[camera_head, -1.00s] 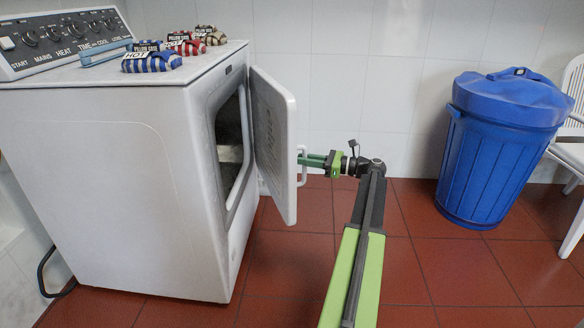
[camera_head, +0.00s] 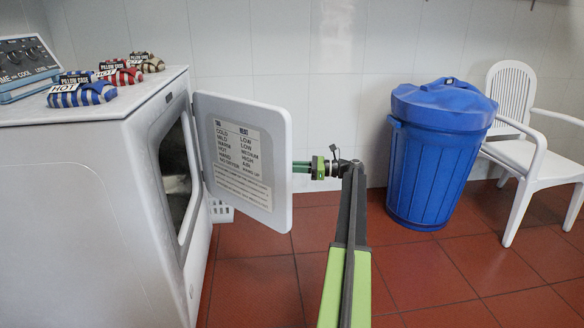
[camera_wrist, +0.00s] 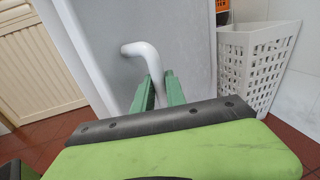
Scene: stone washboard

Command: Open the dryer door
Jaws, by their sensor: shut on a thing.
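The white dryer (camera_head: 95,190) stands at the left in the head view. Its door (camera_head: 243,160) is swung well open, with the inner side and its printed label facing me. The dark opening (camera_head: 177,180) shows beside the door. My gripper (camera_head: 300,167) reaches behind the door's right edge, so its fingertips are partly hidden there. In the wrist view, the green fingers (camera_wrist: 158,92) are shut on the white curved door handle (camera_wrist: 147,58), which stands out from the door's outer face (camera_wrist: 185,40).
Packaged striped pillow cases (camera_head: 82,94) lie on the dryer top. A blue lidded bin (camera_head: 437,165) and a white chair (camera_head: 530,150) stand to the right. A white perforated basket (camera_wrist: 262,65) stands by the wall. Red tiled floor (camera_head: 440,265) is clear in front.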

